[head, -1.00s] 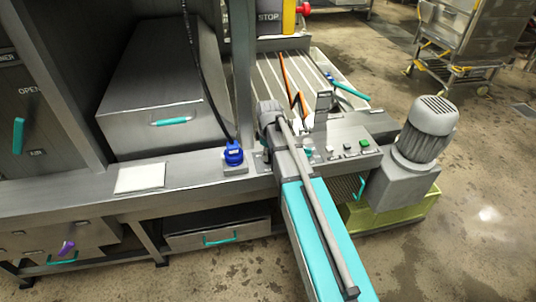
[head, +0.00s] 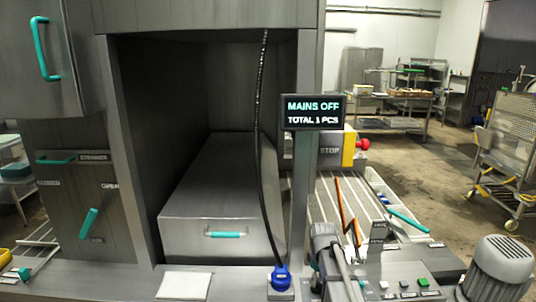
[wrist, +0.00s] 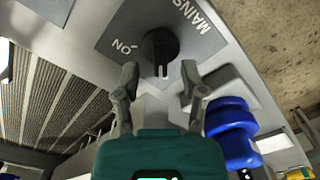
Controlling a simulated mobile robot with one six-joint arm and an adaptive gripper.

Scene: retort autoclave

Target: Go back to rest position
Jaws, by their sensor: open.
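My gripper (wrist: 160,76) is open and empty in the wrist view. Its two fingers point at a black rotary knob (wrist: 160,46) on a grey plate marked MAINS and ON. The fingertips appear just short of the knob, one on each side; I cannot tell the exact gap. In the head view part of my arm (head: 335,262) shows at the bottom, beside the control panel (head: 405,285). The gripper itself is not clear there.
A display (head: 313,112) reads MAINS OFF, TOTAL 1 PCS. A blue connector (head: 281,278) with a black cable stands left of my arm; a blue ribbed part (wrist: 232,130) shows in the wrist view. A grey motor (head: 502,267) stands at right. Floor is open beyond it.

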